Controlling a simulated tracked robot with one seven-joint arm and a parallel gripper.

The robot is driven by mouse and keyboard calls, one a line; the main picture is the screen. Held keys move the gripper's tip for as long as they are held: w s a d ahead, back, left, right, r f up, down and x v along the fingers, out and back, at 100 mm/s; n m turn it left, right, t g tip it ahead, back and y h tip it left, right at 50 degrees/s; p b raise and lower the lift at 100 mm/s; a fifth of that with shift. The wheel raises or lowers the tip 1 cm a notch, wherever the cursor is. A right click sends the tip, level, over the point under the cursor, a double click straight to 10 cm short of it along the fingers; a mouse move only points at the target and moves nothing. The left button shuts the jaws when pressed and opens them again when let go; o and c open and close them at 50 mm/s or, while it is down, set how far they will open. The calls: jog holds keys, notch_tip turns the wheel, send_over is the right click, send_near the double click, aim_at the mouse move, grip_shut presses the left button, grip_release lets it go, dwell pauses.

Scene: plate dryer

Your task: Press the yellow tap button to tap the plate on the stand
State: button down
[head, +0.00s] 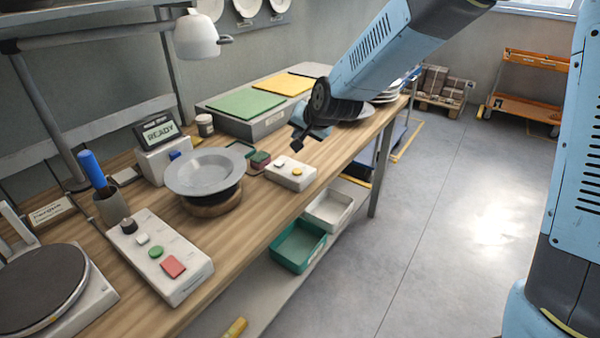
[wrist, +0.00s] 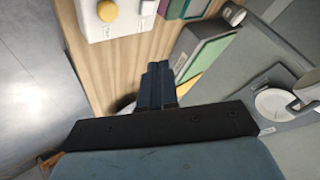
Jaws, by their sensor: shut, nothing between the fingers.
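The yellow tap button (head: 297,171) sits on top of a small white control box (head: 283,178) near the bench's front edge, beside a white button (head: 281,163). The grey plate (head: 204,172) rests on a round wooden stand (head: 212,203) to the left of the box. My gripper (head: 302,143) hangs beyond and above the box, apart from the button. In the wrist view my gripper (wrist: 157,76) has its fingers together with nothing between them. The yellow button (wrist: 107,11) shows there at the top edge, beyond the fingertips.
A larger white panel (head: 176,246) with several buttons lies at the front left. A display reading READY (head: 158,132) stands behind the plate. A lamp (head: 196,36) hangs above the bench. Open floor lies right.

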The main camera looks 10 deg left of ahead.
aim_at(299, 172)
jog(key=shift+f, duration=4.4)
jog(key=shift+w+f, duration=0.1)
jog(key=shift+f, duration=0.05)
jog(key=shift+f, duration=0.2)
jog(key=shift+f, duration=0.45)
jog(key=shift+r, duration=0.9)
jog(key=shift+r, duration=2.5)
